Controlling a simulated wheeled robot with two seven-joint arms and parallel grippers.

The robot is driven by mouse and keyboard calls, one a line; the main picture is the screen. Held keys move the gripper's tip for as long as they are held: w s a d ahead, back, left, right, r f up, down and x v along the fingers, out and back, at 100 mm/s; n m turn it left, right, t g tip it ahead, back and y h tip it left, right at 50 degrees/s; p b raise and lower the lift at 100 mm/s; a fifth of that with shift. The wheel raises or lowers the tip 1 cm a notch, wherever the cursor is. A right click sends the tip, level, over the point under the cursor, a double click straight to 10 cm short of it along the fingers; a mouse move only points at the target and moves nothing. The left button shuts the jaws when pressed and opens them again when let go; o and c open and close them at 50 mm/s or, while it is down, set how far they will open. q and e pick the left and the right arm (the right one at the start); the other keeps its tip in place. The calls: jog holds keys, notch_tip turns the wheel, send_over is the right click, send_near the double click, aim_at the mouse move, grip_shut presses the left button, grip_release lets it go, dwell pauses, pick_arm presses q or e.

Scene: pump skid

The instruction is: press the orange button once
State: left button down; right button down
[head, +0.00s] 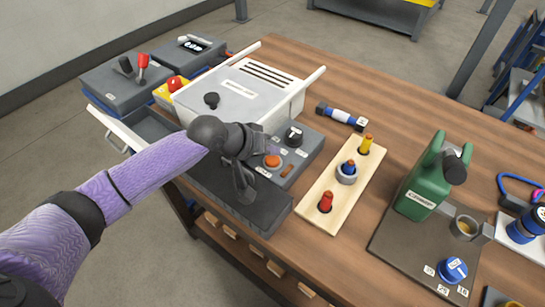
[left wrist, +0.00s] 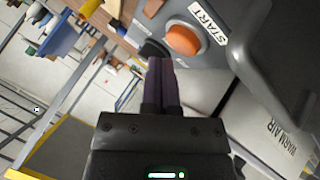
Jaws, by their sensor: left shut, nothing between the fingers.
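The round orange button (head: 272,161) sits on a grey control panel in the head view. It also shows large in the left wrist view (left wrist: 184,40), with a START label beside it. My left gripper (head: 267,145) is shut and empty, reaching in from the left over the panel. In the left wrist view its dark fingertips (left wrist: 159,62) lie just beside and below the button in the picture, in front of a black knob (left wrist: 154,49). I cannot tell whether the fingertips touch anything. My right gripper is not in view.
The black knob (head: 293,136) and a small brown switch (head: 287,171) flank the button. A white-lidded box (head: 225,100) stands behind.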

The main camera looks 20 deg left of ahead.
pick_arm(q)
jog(key=shift+f, duration=0.15)
jog(key=shift+f, duration=0.3)
dwell(0.4)
jog(key=shift+f, duration=0.5)
dwell(0.4)
jog(key=shift+r+p, duration=1)
jog(key=shift+f, duration=0.1)
